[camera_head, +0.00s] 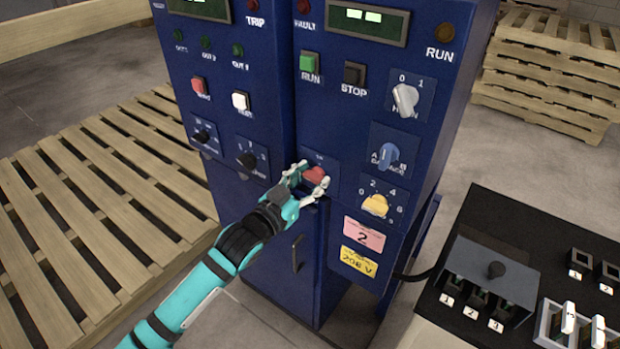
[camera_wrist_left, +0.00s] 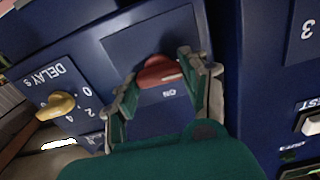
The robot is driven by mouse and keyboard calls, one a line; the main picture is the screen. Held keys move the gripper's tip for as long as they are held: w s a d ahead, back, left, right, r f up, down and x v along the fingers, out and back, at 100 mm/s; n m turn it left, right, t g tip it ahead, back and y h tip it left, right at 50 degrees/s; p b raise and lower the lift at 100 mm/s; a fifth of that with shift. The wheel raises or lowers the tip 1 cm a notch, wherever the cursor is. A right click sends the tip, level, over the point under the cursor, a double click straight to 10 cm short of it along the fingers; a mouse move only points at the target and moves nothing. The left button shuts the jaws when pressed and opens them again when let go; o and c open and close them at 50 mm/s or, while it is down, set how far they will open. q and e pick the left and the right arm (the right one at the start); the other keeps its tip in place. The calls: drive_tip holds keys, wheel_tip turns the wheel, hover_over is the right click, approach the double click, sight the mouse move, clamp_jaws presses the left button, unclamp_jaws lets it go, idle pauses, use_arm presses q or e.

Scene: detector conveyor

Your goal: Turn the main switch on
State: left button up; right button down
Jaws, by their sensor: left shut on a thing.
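My left gripper (camera_head: 309,177) is at the front of the blue cabinet, shut on a red rotary knob (camera_head: 314,173). The wrist view shows the red knob (camera_wrist_left: 158,72) between the two fingers, with a short label beside it that seems to read ON. A grey rotary switch (camera_head: 405,98) with 0 and 1 marks sits higher on the right panel. Its label is partly covered by the knob and may read MAIN. I cannot tell for certain which knob is the main switch. My right gripper is not in view.
A blue selector (camera_head: 388,156) and a yellow delay knob (camera_head: 375,205) are close right of the gripper. A green RUN button (camera_head: 309,62) and black STOP button (camera_head: 355,73) are above. A pallet (camera_head: 95,190) lies left; a black control desk (camera_head: 500,240) stands right.

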use_arm(q)
drive_tip(key=m+p, duration=0.1)
drive_tip(key=m, duration=0.3)
drive_tip(key=shift+m, duration=0.3)
drive_tip(key=m+p, duration=0.1)
drive_tip(key=m, duration=0.3)
drive_tip(key=shift+d+f+m, duration=0.1)
drive_tip(key=shift+m, duration=0.2)
drive_tip(key=m+p, duration=0.1)
drive_tip(key=m, duration=0.3)
drive_tip(key=shift+s, duration=0.1)
drive_tip(key=shift+f+m, duration=0.2)
drive_tip(key=shift+m, duration=1.8)
drive_tip(key=o, duration=1.2)
drive_tip(key=shift+c, duration=0.2)
